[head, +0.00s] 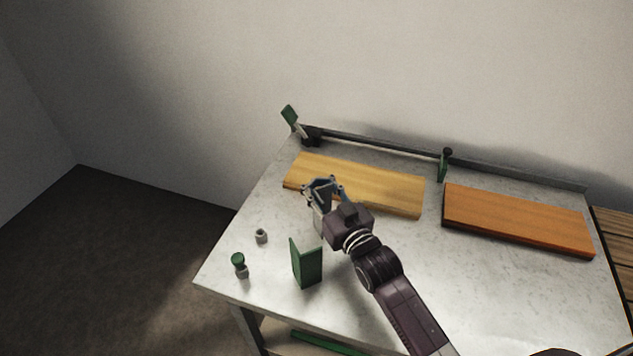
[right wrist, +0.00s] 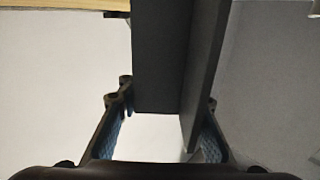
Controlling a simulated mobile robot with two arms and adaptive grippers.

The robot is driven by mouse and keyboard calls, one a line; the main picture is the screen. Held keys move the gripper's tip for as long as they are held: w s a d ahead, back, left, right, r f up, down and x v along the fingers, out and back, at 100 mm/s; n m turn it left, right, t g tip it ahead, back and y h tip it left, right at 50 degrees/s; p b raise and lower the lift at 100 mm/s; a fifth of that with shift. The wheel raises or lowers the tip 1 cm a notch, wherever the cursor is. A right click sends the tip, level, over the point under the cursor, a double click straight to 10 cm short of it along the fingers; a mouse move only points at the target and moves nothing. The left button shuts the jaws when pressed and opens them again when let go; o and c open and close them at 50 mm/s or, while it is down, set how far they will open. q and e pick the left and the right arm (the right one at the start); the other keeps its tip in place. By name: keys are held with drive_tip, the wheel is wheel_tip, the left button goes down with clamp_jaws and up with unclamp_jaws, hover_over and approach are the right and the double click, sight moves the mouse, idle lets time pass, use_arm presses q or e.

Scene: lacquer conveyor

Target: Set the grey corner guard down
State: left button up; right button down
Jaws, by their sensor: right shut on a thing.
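The grey corner guard (right wrist: 160,55) is a dark grey L-shaped piece with two flat faces meeting at an edge. In the right wrist view it stands between the fingers of my right gripper (right wrist: 163,108), which is shut on it. In the head view my right gripper (head: 322,190) is over the worktable (head: 400,250), at the left front part of the yellow board (head: 375,185). There the guard is small and mostly hidden by the fingers. I cannot tell whether it touches anything below. My left gripper is not in view.
A green corner guard (head: 307,265) stands upright near the table's front. A green-topped knob (head: 239,264) and a small grey piece (head: 261,236) are at the left. An orange board (head: 515,220) lies at right. A dark rail (head: 380,144) with green-ended clamps runs along the back.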

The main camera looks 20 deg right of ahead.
drive_tip(key=c, duration=1.4)
unclamp_jaws()
drive_tip(key=shift+f, duration=0.1)
drive_tip(key=shift+o, duration=0.2)
drive_tip(key=shift+r, duration=0.25)
drive_tip(key=s+d+b, duration=0.1)
drive_tip(key=s+d, duration=0.1)
drive_tip(key=s, duration=0.9)
drive_tip(key=shift+s+d+b, duration=0.2)
drive_tip(key=shift+s+b, duration=0.2)
